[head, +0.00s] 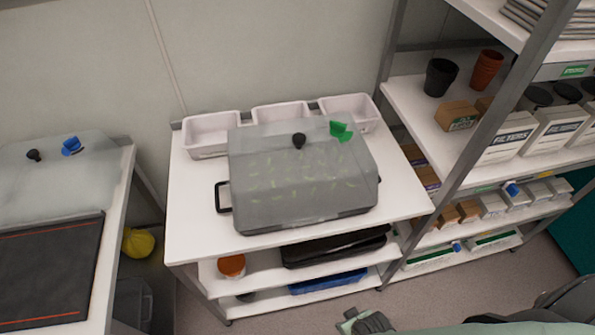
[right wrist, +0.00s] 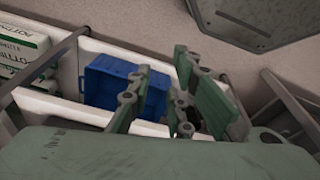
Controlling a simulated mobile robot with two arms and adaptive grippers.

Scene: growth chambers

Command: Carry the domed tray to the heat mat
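The domed tray (head: 300,185) stands on a white-topped table in the middle of the head view. It has a cloudy grey lid with a black knob, a green tag, a dark base and a black handle at its left end. Pale green seedlings show faintly through the lid. The heat mat (head: 48,270), black with orange lines, lies flat on the left table. My right gripper (head: 365,322) is low at the bottom edge, well apart from the tray. In the right wrist view its green-padded fingers (right wrist: 180,105) are spread and empty. My left gripper is not visible.
Another grey dome (head: 60,175) with a blue tag lies behind the mat. Several white bins (head: 212,135) line the back of the middle table. A gap separates the two tables. Shelving (head: 408,100) stands at right. A blue bin (right wrist: 110,84) shows beyond my right fingers.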

